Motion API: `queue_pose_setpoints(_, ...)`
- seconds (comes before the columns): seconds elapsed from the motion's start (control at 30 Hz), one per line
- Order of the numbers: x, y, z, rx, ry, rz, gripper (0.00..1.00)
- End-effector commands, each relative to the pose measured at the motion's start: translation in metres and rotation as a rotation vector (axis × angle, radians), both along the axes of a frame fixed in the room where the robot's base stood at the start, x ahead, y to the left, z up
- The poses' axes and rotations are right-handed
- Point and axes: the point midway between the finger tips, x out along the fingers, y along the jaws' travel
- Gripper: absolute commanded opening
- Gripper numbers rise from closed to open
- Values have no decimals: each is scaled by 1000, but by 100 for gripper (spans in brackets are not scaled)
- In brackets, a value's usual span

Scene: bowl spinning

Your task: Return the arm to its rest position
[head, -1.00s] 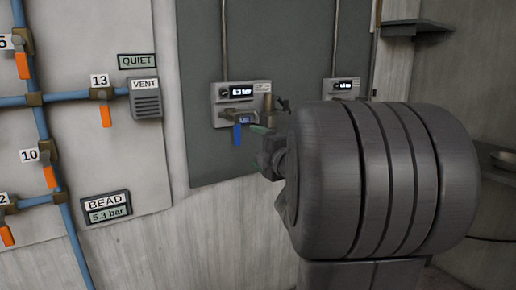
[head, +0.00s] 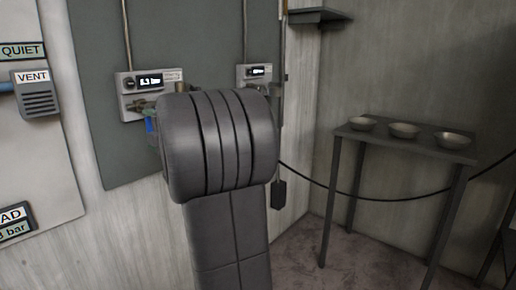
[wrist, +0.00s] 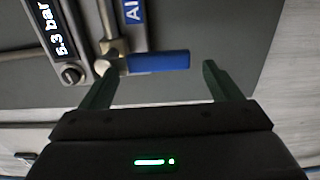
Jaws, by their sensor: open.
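In the wrist view my gripper (wrist: 157,85) is open, its two dark green fingers apart with nothing between the tips. Ahead of it is a valve with a blue handle (wrist: 158,62) beside a display reading 5.3 bar (wrist: 62,42). The fingers look apart from the handle. A bit of the blue handle (head: 151,129) shows at the arm's left edge.
A second display unit (head: 258,73) is on the grey-green panel (head: 92,75). To the right a dark table (head: 400,145) holds three bowls (head: 404,130). A shelf (head: 320,16) juts from the corner above. A black cable (head: 318,184) hangs along the wall. The VENT box (head: 36,95) is at left.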

Motion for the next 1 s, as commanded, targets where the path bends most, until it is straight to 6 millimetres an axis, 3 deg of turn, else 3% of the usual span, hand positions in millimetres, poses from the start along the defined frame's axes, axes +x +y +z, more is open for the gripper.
queue_pose_setpoints(0.23,18,21,0,0,0,1,85)
queue_pose_setpoints(0.63,19,24,1,7,7,1,85)
queue_pose_setpoints(0.87,11,13,2,0,-1,-1,85)
queue_pose_setpoints(1.0,-4,-6,2,1,-1,-2,85)
